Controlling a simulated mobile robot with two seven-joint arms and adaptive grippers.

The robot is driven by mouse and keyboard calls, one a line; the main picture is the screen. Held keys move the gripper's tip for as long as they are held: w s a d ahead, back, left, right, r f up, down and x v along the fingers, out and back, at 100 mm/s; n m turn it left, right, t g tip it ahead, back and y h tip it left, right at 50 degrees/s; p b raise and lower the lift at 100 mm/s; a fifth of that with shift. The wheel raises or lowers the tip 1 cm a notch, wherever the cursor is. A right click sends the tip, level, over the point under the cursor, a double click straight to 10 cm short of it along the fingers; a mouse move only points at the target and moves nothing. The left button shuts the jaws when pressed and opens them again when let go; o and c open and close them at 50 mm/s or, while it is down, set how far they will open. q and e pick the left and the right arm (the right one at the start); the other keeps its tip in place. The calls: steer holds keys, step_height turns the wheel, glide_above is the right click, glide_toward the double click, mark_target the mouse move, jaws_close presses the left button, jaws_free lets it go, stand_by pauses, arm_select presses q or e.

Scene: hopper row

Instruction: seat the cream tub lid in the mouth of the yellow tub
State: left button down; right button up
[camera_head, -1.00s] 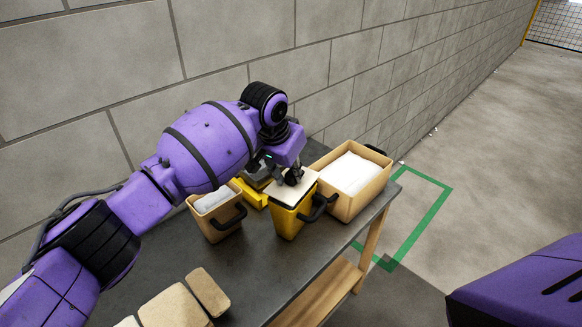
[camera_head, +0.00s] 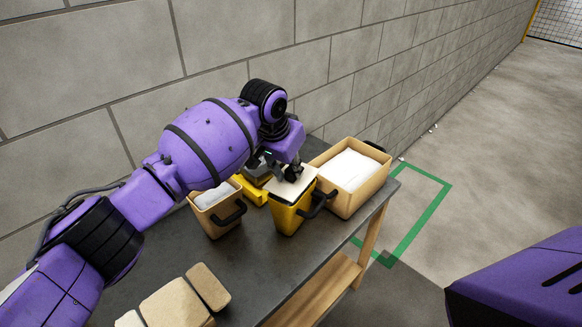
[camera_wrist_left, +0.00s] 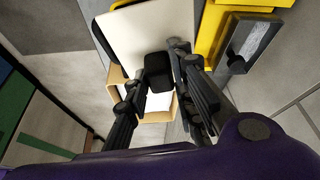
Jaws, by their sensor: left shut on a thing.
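The cream tub lid (camera_head: 287,188) lies flat over the mouth of the yellow tub (camera_head: 287,218), which stands upright with a black handle on its right. My left gripper (camera_head: 293,174) is above the lid, shut on its dark knob. In the left wrist view the knob (camera_wrist_left: 158,72) sits between the fingers, with the pale lid (camera_wrist_left: 150,30) behind it. The fingers and wrist hide part of the lid. I cannot tell whether the lid is down inside the rim or just resting over it. My right gripper is out of view.
A tan bin with white contents (camera_head: 346,200) stands close on the right of the tub. A smaller tan bin (camera_head: 220,222) stands on the left. A yellow fixture (camera_head: 250,190) is behind. Tan blocks (camera_head: 175,305) lie in front on the dark table (camera_head: 265,270). A block wall runs behind.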

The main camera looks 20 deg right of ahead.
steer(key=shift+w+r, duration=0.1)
arm_select(q)
steer(key=shift+r, duration=0.1)
steer(key=shift+f, duration=0.2)
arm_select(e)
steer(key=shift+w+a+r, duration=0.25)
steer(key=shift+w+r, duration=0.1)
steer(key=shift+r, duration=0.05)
arm_select(q)
steer(key=shift+f, duration=0.1)
steer(key=shift+f, duration=1.05)
steer(key=c, duration=1.5)
jaws_free()
steer(key=shift+o, duration=0.5)
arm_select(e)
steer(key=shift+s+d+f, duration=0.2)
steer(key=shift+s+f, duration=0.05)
